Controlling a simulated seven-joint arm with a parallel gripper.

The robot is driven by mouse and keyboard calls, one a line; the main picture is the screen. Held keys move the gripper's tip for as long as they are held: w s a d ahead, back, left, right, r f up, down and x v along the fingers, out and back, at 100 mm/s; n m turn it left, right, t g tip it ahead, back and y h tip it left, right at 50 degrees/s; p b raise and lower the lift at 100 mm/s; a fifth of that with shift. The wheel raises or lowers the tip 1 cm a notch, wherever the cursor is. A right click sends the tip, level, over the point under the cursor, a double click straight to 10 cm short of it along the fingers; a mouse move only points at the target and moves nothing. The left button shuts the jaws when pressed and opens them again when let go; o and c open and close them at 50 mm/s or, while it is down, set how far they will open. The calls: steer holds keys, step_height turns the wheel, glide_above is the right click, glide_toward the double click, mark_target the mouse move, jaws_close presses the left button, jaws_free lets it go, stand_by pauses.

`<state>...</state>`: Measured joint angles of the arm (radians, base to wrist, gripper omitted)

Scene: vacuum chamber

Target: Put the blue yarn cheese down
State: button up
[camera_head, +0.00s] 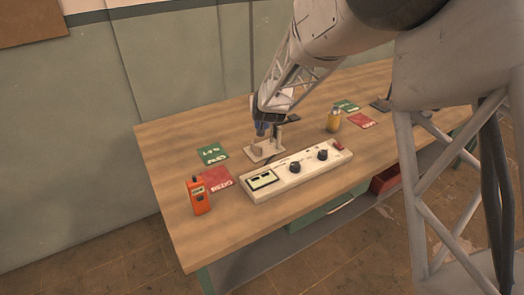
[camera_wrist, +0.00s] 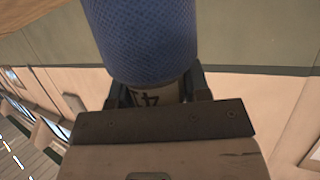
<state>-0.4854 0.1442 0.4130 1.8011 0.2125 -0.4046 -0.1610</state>
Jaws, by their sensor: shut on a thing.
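The blue yarn cheese (camera_wrist: 140,40) fills the upper middle of the wrist view, its textured blue winding above a pale core with dark printed marks. My gripper (camera_wrist: 158,90) is shut on its pale core end, with dark fingers on both sides. In the head view my gripper (camera_head: 266,112) points down over the middle of the table, and a small part of the blue yarn cheese (camera_head: 261,129) shows at its tip. It is just above or at a pale plate with a small post (camera_head: 265,151); I cannot tell whether they touch.
A white control panel (camera_head: 297,170) with two black knobs lies in front of the plate. Green (camera_head: 212,154) and red (camera_head: 215,179) cards and an orange handheld device (camera_head: 198,196) are to the left. The table's left end (camera_head: 165,150) is clear.

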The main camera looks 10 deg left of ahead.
steer(key=shift+f, duration=0.1)
steer(key=shift+f, duration=3.05)
steer(key=shift+f, duration=1.85)
steer(key=shift+f, duration=0.15)
steer(key=o, duration=0.9)
